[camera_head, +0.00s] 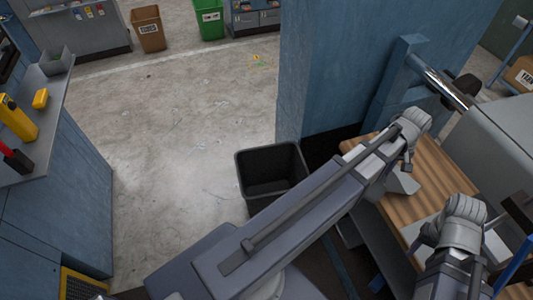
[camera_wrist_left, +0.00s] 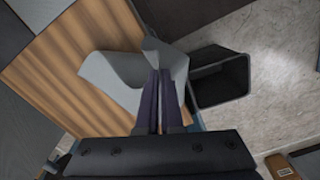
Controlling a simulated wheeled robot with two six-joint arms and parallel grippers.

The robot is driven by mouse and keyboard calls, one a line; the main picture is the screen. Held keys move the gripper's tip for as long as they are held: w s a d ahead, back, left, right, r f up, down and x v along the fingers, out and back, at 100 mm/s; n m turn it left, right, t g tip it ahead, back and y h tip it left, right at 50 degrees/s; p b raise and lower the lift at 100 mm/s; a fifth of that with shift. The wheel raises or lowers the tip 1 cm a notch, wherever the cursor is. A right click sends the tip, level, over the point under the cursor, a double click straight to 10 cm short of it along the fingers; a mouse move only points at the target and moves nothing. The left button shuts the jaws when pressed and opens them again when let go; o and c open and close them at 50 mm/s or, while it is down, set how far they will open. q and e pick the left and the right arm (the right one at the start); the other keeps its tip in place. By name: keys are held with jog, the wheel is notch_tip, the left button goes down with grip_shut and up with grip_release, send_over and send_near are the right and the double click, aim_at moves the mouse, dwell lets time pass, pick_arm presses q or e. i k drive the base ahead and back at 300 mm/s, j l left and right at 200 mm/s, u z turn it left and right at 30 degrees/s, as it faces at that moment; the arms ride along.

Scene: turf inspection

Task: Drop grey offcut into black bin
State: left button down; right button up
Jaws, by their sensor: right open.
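The grey offcut (camera_wrist_left: 112,76) is a bent, angular piece at the fingertips of my left gripper (camera_wrist_left: 160,78) in the left wrist view. The two fingers are close together on it, over the wooden bench top. In the head view the offcut (camera_head: 403,182) shows just below my left gripper (camera_head: 407,160). The black bin (camera_head: 268,153) stands open on the floor left of the bench, partly behind my left arm. It also shows in the left wrist view (camera_wrist_left: 224,58), right of the fingers. My right gripper (camera_head: 462,232) is over the bench at lower right, its fingertips hard to see.
The wooden bench top (camera_head: 432,168) lies under both grippers. A blue partition (camera_head: 375,60) rises behind the bin. A blue cabinet (camera_head: 60,190) with yellow items stands at left. Brown (camera_head: 149,30) and green (camera_head: 208,18) bins stand far back. The floor between is mostly clear.

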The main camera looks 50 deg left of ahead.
aim_at(265, 173)
jog(key=j, duration=2.75)
